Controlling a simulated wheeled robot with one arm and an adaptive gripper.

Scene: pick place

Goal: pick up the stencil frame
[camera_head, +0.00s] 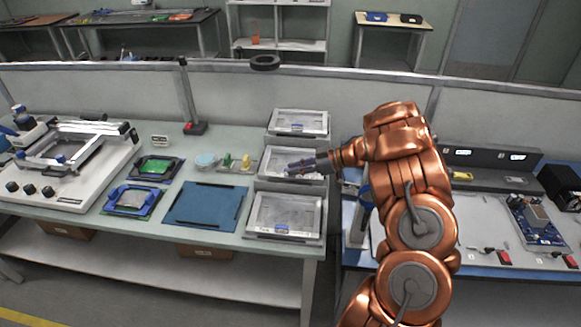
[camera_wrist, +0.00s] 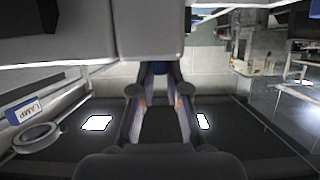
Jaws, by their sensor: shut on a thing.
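Three light-rimmed stencil frames with grey, see-through centres lie in a column at the right end of the left bench. They are the far frame (camera_head: 299,112), the middle frame (camera_head: 265,170) and the near frame (camera_head: 252,228). My gripper (camera_head: 291,168) reaches in from the right over the middle frame and is shut on it. In the wrist view my gripper (camera_wrist: 160,92) has its fingers around a small blue part, and they hide most of it. I cannot tell whether the middle frame is lifted off its place.
A blue mat (camera_head: 205,205), green boards (camera_head: 155,167) and a stencil printer (camera_head: 70,165) are to the left. The right bench holds a circuit board (camera_head: 538,220). A gap separates the benches.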

